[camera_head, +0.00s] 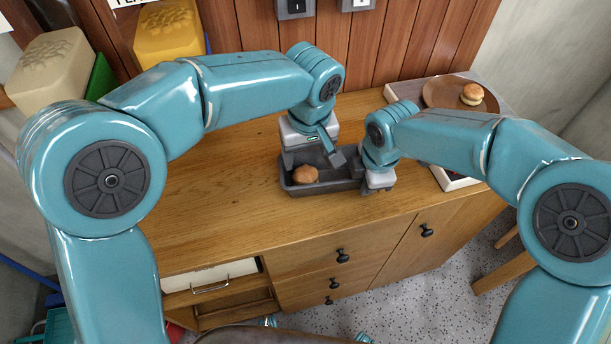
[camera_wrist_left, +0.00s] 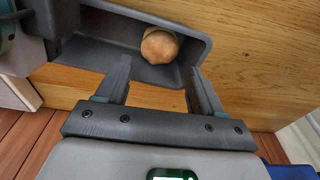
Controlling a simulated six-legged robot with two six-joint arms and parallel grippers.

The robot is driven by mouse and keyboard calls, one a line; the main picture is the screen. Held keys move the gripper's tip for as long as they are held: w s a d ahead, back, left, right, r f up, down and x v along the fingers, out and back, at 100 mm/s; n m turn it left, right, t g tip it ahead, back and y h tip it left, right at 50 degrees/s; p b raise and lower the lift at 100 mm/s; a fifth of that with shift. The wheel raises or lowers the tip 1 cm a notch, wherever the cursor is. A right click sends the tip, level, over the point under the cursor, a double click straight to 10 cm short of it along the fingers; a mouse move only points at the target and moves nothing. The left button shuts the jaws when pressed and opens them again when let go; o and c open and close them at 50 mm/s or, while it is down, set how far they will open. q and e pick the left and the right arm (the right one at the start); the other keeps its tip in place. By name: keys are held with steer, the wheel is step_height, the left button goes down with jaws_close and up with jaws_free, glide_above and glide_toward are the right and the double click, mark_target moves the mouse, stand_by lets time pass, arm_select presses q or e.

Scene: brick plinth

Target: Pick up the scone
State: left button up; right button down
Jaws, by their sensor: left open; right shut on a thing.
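A round brown baked piece (camera_head: 305,174), which looks like a bun or scone, lies in the left part of a grey tray (camera_head: 331,190) on the wooden cabinet top. In the left wrist view the baked piece (camera_wrist_left: 159,46) lies inside the tray (camera_wrist_left: 108,38), near one end. My left gripper (camera_head: 312,160) is open above the tray, with its empty fingers (camera_wrist_left: 158,78) pointing at the piece. My right gripper (camera_head: 378,186) is shut at the tray's right end, apparently on its wall. A second, scone-like baked piece (camera_head: 472,94) with pale sides sits on a brown plate (camera_head: 440,92).
The plate rests on a grey board at the back right. The cabinet top (camera_head: 215,205) is clear to the left. A wood-plank wall (camera_head: 370,50) stands behind. A yellow block (camera_head: 168,32) and a cream block (camera_head: 50,68) stand at the back left.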

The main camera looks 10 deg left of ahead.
mark_target(305, 174)
arm_select(q)
steer(key=f, duration=0.7)
steer(key=shift+w+a+f, duration=0.2)
steer(key=shift+w+f, duration=0.05)
steer(key=shift+w, duration=0.1)
steer(key=c, duration=0.7)
